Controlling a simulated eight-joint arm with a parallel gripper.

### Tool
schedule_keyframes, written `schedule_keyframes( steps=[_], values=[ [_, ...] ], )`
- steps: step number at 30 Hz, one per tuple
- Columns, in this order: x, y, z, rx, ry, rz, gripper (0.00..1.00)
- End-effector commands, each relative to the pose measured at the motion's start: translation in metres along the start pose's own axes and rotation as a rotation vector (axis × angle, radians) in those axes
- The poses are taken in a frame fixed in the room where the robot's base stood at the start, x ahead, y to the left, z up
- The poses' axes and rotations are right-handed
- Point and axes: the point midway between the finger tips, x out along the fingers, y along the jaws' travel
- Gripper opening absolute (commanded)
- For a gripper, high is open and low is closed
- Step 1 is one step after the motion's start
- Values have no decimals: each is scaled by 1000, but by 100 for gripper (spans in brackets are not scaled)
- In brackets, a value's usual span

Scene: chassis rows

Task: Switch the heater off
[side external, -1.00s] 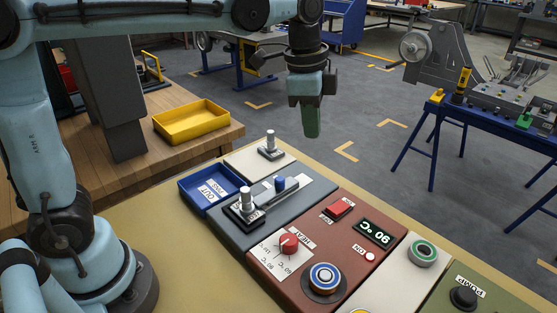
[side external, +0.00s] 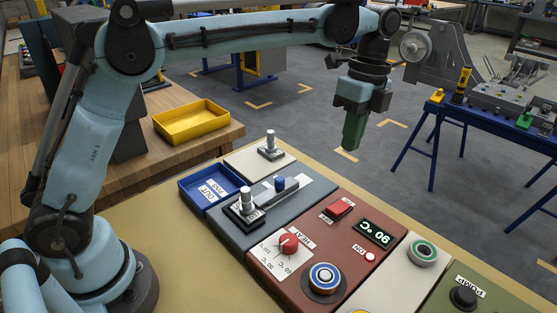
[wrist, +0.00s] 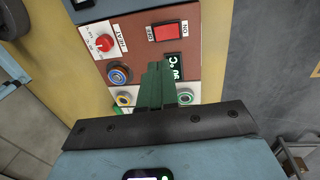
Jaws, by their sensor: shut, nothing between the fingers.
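The heater panel is a red-brown plate (side external: 318,232). It carries a red rocker switch (side external: 338,208), which also shows in the wrist view (wrist: 167,31) between OFF and ON labels. I cannot tell which side is pressed. A red HEAT knob (side external: 289,243) and a blue ringed button (side external: 324,278) are on the same plate. My gripper (side external: 352,147) is shut and empty, in the air above the panel's far side. In the wrist view its green fingers (wrist: 158,80) cover part of the display.
A grey panel with upright levers (side external: 246,200) and a blue OUT tray (side external: 190,188) lie left of the heater panel. A pale panel with a green ringed button (side external: 422,252) and a green panel with a black PUMP knob (side external: 463,297) lie right. A yellow tray (side external: 190,125) stands farther back.

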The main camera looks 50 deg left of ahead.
Motion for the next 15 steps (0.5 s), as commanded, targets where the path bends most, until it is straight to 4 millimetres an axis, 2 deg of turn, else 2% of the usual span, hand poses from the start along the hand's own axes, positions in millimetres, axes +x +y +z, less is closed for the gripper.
schedule_keyframes(
  steps=[8,15],
  values=[
    [13,0,0,-2,0,-1,0],
    [49,0,0,-2,0,-1,0]
  ],
)
